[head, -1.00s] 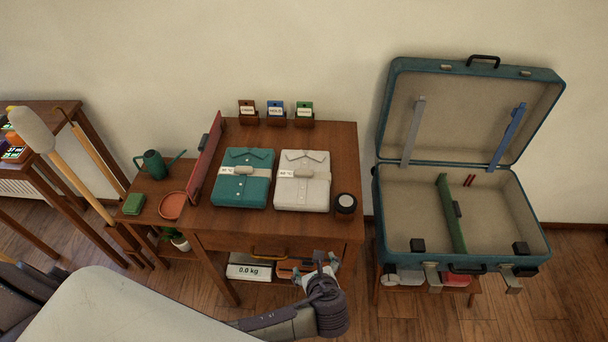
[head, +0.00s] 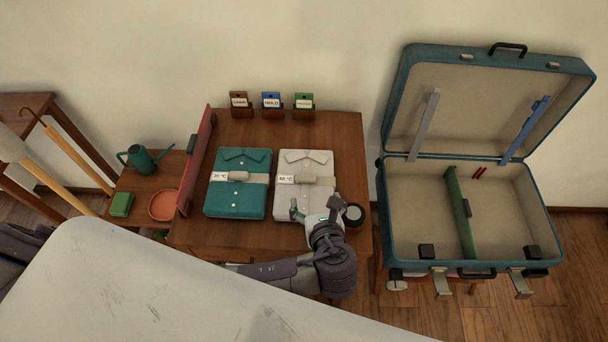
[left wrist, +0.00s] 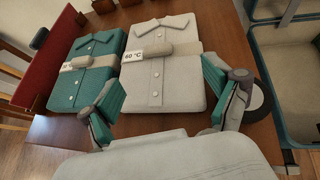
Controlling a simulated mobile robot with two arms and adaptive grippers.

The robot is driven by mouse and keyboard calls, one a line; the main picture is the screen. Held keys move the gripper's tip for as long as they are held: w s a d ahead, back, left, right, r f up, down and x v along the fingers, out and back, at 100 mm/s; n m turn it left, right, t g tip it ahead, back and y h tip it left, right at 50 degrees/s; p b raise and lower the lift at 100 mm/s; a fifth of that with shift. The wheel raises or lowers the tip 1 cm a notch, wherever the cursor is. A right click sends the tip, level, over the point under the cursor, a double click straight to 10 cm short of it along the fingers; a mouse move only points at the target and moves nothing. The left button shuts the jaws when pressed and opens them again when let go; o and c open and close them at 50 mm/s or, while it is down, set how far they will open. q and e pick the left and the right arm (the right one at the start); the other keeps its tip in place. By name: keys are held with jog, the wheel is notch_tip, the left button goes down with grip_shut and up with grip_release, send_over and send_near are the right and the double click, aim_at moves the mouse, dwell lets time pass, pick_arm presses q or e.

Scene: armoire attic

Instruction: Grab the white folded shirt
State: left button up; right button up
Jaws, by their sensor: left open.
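The white folded shirt (head: 303,165) lies flat on the wooden table, with a paper band and a grey clip-like piece across it. It also shows in the left wrist view (left wrist: 172,84). My left gripper (head: 316,207) is over the near part of the shirt and hides some of it. In the left wrist view its two teal-padded fingers (left wrist: 160,95) are spread wide, with the shirt between and beyond them. The gripper is open and empty. My right gripper is not in view.
A teal folded shirt (head: 239,184) lies just left. A round black-and-white jar (head: 353,214) stands close to the gripper's right. Three tag holders (head: 272,106) line the table's back. An open suitcase (head: 408,225) is at right.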

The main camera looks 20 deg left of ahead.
aim_at(306, 178)
pick_arm(q)
jog(key=x, duration=0.5)
jog(key=shift+w+a+f, duration=0.15)
jog(key=shift+w, duration=0.05)
jog(key=shift+a+x, duration=0.2)
jog(key=shift+x, duration=0.9)
jog(key=x, duration=0.3)
jog(key=shift+a, duration=0.15)
jog(key=shift+w+f, duration=0.1)
jog(key=shift+w, duration=0.05)
jog(key=c, duration=1.2)
jog(key=shift+c, duration=1)
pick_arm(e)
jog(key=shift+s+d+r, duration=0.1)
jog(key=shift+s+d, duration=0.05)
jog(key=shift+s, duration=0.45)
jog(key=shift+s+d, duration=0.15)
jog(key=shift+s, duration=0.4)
